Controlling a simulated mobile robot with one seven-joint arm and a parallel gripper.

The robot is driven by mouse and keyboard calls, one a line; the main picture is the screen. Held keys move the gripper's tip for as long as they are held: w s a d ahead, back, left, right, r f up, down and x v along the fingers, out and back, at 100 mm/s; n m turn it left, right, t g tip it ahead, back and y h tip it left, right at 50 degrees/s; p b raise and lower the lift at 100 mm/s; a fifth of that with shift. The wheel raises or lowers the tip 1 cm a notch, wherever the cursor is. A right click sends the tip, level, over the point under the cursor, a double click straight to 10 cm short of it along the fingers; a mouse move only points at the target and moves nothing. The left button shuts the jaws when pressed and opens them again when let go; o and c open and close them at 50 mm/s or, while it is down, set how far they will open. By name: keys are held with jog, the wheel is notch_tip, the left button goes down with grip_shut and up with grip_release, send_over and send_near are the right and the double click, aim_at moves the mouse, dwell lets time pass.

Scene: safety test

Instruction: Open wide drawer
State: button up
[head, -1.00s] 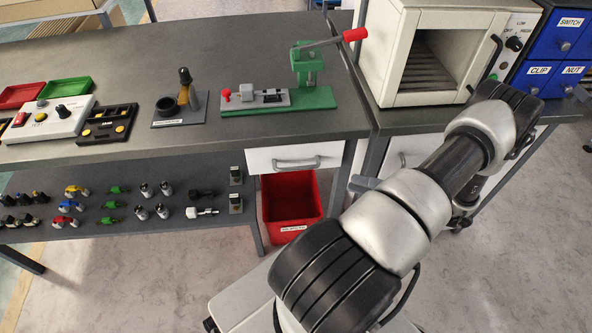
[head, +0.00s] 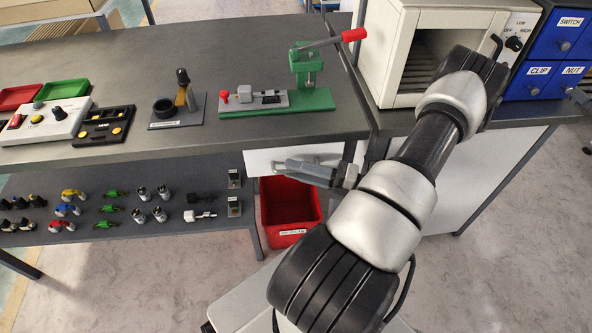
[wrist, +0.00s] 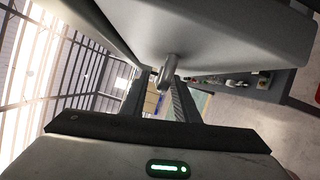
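A white drawer (head: 260,161) sits under the right end of the workbench top. Its front looks flush with the bench, and my gripper covers most of its handle. My gripper (head: 290,165) is in front of this drawer, at the handle. In the wrist view, the grey handle (wrist: 169,72) sticks out from the pale drawer front (wrist: 215,35). The two dark fingers of my gripper (wrist: 160,80) stand apart, with the handle's end between or just beyond their tips. I cannot tell whether they touch it.
A red bin (head: 290,212) stands on the floor below the drawer. A lower shelf (head: 120,232) with several small parts is to the left. A white oven (head: 395,60) and blue drawers (head: 550,60) stand to the right. A green press (head: 312,95) stands on the bench above.

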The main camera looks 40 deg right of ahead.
jog(key=shift+w+a, duration=0.15)
grip_shut()
